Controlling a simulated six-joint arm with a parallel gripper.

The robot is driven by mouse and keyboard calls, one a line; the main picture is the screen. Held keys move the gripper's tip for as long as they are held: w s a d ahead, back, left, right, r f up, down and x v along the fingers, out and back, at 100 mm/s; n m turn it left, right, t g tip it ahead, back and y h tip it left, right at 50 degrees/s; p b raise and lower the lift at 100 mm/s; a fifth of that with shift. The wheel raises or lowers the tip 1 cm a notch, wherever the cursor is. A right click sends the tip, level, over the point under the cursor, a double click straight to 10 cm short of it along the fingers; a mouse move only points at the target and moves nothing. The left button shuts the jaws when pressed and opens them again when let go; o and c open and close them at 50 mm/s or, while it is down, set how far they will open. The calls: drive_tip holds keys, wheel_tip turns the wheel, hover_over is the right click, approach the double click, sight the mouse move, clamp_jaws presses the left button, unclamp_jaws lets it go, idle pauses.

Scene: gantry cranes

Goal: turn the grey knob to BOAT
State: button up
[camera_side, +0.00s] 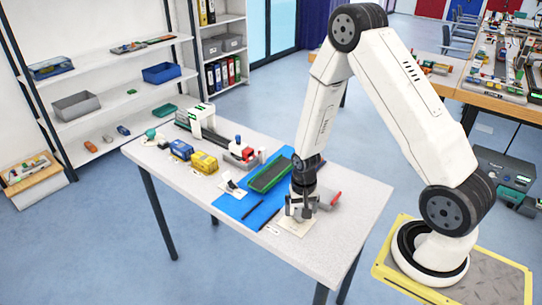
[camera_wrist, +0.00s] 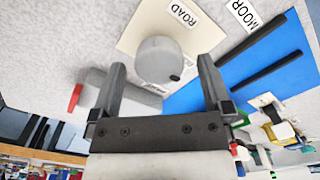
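The grey knob (camera_wrist: 160,58) is a round light-grey disc with a dark dot near its lower-right rim in the wrist view. It sits on a cream plate (camera_wrist: 128,42), which also shows in the side view (camera_side: 296,228). A ROAD label (camera_wrist: 178,14) is on the plate above the knob; another label (camera_wrist: 153,88) below it is partly covered and unreadable. The dot points away from ROAD. My gripper (camera_wrist: 162,66) is open, its fingers on either side of the knob with visible gaps. In the side view my gripper (camera_side: 301,207) is low over the plate and hides the knob.
A blue mat (camera_wrist: 250,75) with dark bars lies beside the plate, near a MOOR label (camera_wrist: 243,14). A grey block with a red end (camera_side: 330,198) is close to my gripper. A green tray (camera_side: 268,176), yellow block (camera_side: 204,162) and white gantry (camera_side: 201,120) stand farther off.

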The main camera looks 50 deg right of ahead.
sight(300, 212)
drive_tip(key=shift+r, duration=0.15)
drive_tip(key=shift+r, duration=3.75)
drive_tip(key=shift+a+r, duration=0.1)
drive_tip(key=shift+a+r, duration=0.15)
drive_tip(key=shift+r, duration=0.05)
drive_tip(key=s+a+r+n+t, duration=0.2)
drive_tip(key=s+a+r+n, duration=0.2)
drive_tip(key=a+r+n, duration=0.5)
drive_tip(key=shift+s+a+r+t, duration=0.2)
drive_tip(key=shift+s+a+t, duration=0.05)
drive_tip(key=shift+a+t, duration=0.05)
